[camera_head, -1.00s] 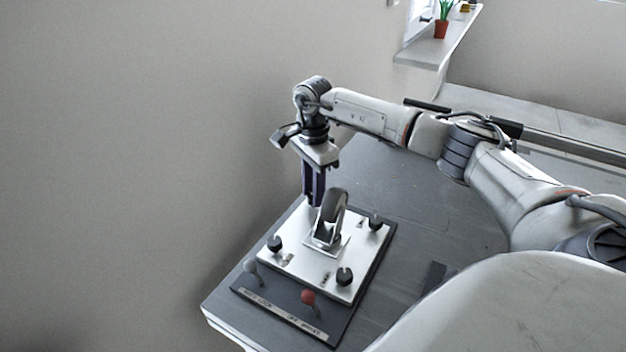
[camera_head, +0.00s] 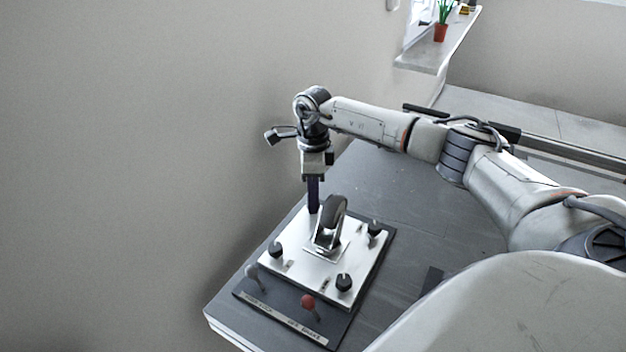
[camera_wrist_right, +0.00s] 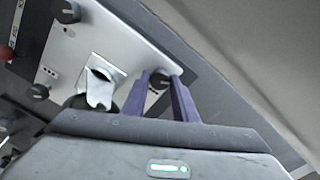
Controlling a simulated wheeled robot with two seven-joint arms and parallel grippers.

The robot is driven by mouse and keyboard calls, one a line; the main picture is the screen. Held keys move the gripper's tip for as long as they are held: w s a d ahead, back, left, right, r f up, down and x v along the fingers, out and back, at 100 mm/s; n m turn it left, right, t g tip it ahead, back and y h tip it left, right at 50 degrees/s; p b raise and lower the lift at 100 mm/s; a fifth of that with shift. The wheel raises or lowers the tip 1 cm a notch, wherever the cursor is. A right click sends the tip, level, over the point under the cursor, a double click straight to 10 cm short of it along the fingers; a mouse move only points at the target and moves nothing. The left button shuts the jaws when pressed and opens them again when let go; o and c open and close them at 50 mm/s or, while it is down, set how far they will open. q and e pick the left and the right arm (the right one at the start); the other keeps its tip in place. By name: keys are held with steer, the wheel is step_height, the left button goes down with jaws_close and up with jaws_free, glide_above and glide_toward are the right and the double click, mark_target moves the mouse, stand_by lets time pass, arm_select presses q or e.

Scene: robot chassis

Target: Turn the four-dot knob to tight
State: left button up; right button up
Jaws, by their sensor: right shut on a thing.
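A pale metal plate (camera_head: 301,270) carries black knobs near its corners. My right gripper (camera_head: 313,211) points down at the plate's far corner, shut on a black knob (camera_wrist_right: 160,79) that shows between the purple fingers in the right wrist view. In the head view the fingers hide this knob. The other knobs stand at the left (camera_head: 275,249), right (camera_head: 374,229) and near corner (camera_head: 344,282). Small dark marks lie beside some knobs, too small to count; the held knob's marks cannot be read. My left gripper is not in view.
A caster wheel (camera_head: 334,211) stands mid-plate, close to the right gripper. A red-headed lever (camera_head: 308,302) and a grey-headed lever (camera_head: 252,271) stand by a label strip (camera_head: 285,319) along the near edge. A wall rises close on the left.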

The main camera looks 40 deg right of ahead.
stand_by(0.3)
steer(key=o, duration=1.1)
step_height(320, 180, up, 10)
steer(key=shift+r+b, duration=0.2)
steer(key=shift+b, duration=0.2)
